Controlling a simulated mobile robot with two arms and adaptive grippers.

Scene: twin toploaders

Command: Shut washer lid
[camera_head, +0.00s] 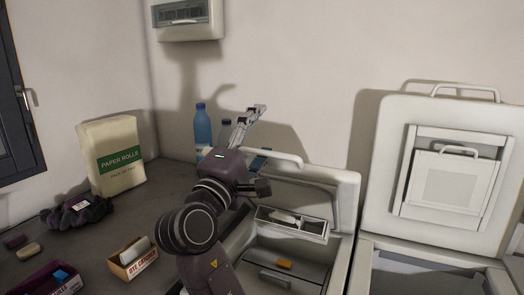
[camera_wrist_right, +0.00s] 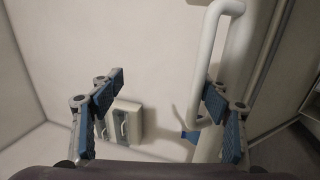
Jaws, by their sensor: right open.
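The nearer, left washer (camera_head: 340,262) stands open, with its pale lid (camera_head: 345,188) raised. A white bar handle (camera_head: 275,158) runs along the lid's top edge, and it also shows in the right wrist view (camera_wrist_right: 206,65). My right gripper (camera_head: 252,118) is open at the lid's top, beyond the handle in the head view. In the wrist view its open fingers (camera_wrist_right: 163,88) have nothing between them. The handle lies at the right finger and overlaps it; I cannot tell whether they touch. My arm hides part of the lid and washer. My left gripper is not in view.
A second washer (camera_head: 430,275) at right has its lid (camera_head: 385,190) raised. Blue bottles (camera_head: 202,128) stand behind my right arm. A paper rolls pack (camera_head: 118,160), a dye catcher box (camera_head: 133,260) and a dark cloth bundle (camera_head: 77,211) are on the left counter (camera_head: 75,240).

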